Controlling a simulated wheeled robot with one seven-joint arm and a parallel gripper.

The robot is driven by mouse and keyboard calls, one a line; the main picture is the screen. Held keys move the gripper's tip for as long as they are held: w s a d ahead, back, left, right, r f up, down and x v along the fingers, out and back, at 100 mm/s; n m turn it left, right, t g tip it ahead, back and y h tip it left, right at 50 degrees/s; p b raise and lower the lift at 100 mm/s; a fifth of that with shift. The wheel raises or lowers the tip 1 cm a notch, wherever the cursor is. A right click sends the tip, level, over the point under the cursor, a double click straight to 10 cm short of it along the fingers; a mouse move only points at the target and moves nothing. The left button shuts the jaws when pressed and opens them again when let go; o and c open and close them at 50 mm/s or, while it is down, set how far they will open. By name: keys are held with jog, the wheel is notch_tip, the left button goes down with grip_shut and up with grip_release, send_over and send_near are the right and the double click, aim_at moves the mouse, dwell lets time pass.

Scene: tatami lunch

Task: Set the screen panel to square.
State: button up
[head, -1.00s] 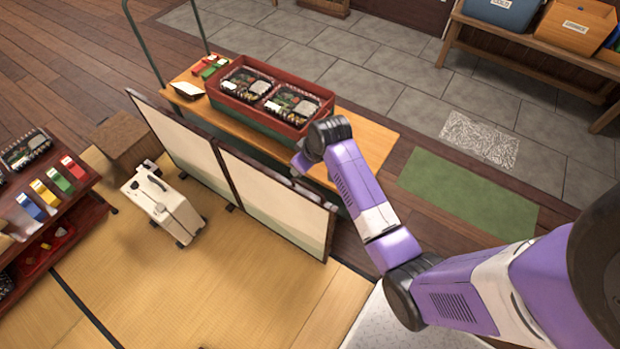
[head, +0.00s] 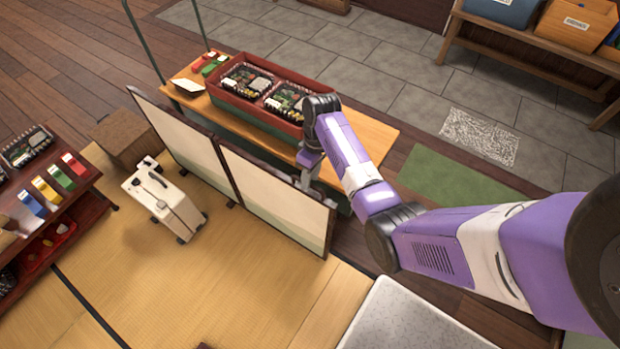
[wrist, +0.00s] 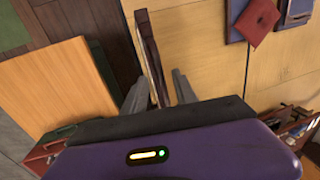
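The folding screen has two cream paper panels in dark wooden frames, standing upright on the tatami edge in the head view. The left panel (head: 175,135) and the right panel (head: 270,200) meet at a middle post and look nearly in line. My gripper (head: 309,182) is at the top edge of the right panel, near its outer end. In the wrist view my gripper (wrist: 159,92) is open, with the dark panel edge (wrist: 150,48) running between its two fingers. Gaps show beside the edge. The lower part of the panel is hidden there.
A white case (head: 165,203) and a brown box (head: 122,140) are left of the screen. Tatami (head: 230,275) in front is clear. A white-topped surface (head: 410,320) is below my arm.

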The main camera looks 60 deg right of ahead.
jog(key=shift+a+f, duration=0.1)
jog(key=shift+f, duration=0.3)
grip_shut()
dwell(1.2)
